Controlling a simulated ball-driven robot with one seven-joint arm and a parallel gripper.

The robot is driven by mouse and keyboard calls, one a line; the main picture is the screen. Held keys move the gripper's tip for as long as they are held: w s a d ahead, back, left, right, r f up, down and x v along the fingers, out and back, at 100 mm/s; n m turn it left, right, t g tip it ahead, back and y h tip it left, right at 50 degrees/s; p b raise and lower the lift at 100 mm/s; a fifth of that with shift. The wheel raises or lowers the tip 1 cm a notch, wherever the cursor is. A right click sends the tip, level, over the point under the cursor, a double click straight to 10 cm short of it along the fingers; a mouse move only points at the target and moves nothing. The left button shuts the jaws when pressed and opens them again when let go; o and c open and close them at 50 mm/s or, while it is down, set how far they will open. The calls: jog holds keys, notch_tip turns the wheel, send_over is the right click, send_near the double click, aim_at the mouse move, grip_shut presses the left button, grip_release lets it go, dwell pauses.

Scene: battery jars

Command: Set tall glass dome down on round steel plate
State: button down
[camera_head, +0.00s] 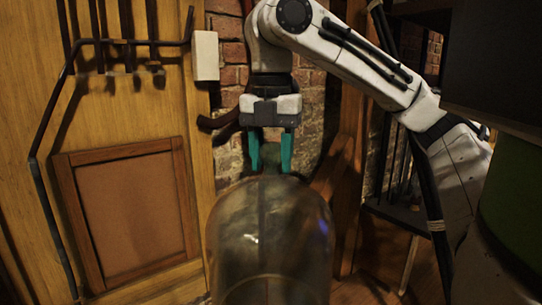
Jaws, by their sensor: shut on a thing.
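The tall glass dome (270,235) fills the lower middle of the head view. It looks upright, and its lower end runs out of the frame at the bottom. My gripper (271,160) points down above it, with its teal fingers shut on the top of the dome. The exact grip on the dome's top is hard to make out. The round steel plate cannot be made out in this view, so I cannot tell how high the dome is above it.
A wooden panel with a framed brown inset (130,205) and dark pipes stands at the left. A brick wall (312,120) is behind my arm. Wooden posts and a dark shelf (400,214) stand right of the dome. Wooden floor shows at the lower right.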

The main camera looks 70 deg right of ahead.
jog(key=shift+f, duration=0.45)
dwell(0.7)
jog(key=c, duration=0.9)
grip_release()
jog(key=o, duration=0.4)
jog(key=shift+f, duration=0.15)
notch_tip(320, 180, up, 11)
